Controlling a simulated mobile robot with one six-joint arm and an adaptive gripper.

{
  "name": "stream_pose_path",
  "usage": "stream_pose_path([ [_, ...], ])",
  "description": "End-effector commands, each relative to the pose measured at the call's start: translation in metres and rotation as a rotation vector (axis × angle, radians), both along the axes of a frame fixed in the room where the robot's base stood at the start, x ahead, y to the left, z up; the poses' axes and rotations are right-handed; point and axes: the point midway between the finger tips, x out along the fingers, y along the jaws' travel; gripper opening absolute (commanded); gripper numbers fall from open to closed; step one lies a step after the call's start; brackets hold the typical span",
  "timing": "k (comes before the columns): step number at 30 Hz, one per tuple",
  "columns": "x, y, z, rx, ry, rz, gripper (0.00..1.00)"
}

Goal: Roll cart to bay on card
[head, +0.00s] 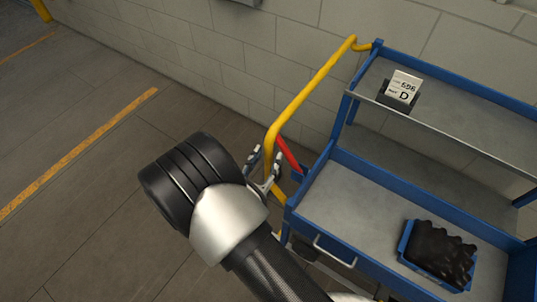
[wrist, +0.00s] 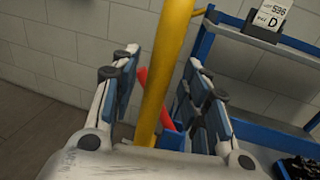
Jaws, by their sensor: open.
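The cart (head: 290,215) has a blue frame, grey shelves and a yellow push handle (head: 305,93) on its left end. A red bar (head: 288,153) shows beside the handle's lower part. A card (head: 404,85) in a dark holder on the upper shelf reads 596 and "D", with small print partly unclear. My gripper (head: 264,172) is open at the handle's upright. In the wrist view the yellow handle (wrist: 164,75) stands between the open fingers (wrist: 160,95), with gaps visible on both sides. The card also shows in the wrist view (wrist: 272,14).
A block wall (head: 235,45) runs behind the cart. The floor to the left is clear, with an orange line (head: 80,150) and a yellow post (head: 41,9) at the far left.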

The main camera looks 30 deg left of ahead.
Motion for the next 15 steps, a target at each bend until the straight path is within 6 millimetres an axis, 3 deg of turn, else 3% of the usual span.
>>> stream_pose_path([
  [9, -0.069, -0.006, 0.0, -0.001, 0.0, 0.007, 0.42],
  [15, -0.094, -0.01, 0.0, 0.001, -0.001, 0.004, 0.42],
])
